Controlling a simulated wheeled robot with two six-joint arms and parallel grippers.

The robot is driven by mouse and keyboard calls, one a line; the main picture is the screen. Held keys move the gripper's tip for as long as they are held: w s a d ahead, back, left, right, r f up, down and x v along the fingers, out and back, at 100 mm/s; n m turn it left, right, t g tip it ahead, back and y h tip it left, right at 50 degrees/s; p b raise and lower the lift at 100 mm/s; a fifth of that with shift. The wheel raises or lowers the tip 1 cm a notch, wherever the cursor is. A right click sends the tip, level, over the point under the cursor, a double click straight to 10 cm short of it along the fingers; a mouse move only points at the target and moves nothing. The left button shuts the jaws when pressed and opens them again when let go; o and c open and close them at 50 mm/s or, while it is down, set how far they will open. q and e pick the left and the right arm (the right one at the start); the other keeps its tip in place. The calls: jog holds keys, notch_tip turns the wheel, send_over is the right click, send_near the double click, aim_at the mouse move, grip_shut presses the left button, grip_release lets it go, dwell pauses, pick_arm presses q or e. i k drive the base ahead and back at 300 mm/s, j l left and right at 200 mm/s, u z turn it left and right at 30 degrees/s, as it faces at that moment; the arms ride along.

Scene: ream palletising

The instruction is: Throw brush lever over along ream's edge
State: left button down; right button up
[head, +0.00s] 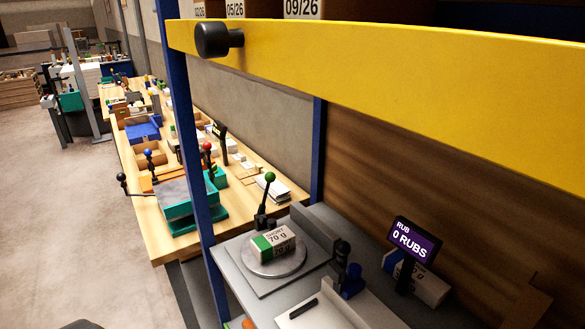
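A small ream (272,243) in a white and green wrapper marked "SHORT 70 g" lies on a round grey plate (248,268). A black lever with a green ball knob (270,177) stands upright behind the ream; I cannot tell if it is the brush lever. A black upright fitting (342,258) with a blue part (353,281) stands right of the plate, apart from the ream. A dark sign (413,241) reads "RUB 0 RUBS".
A yellow beam (400,85) with a black knob (214,40) crosses above the station. A blue post (190,150) stands at its left. A white board (335,312) with a black bar (303,308) lies in front. A long wooden bench (160,241) with fixtures runs behind; open floor lies left.

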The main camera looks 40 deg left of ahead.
aim_at(269, 177)
jog(key=k+j+z, duration=0.15)
jog(key=j, duration=0.4)
jog(key=k+j+z, duration=0.15)
jog(key=k+j, duration=0.25)
jog(key=k+j+z, duration=0.15)
jog(key=k+j, duration=0.2)
jog(key=j, duration=0.2)
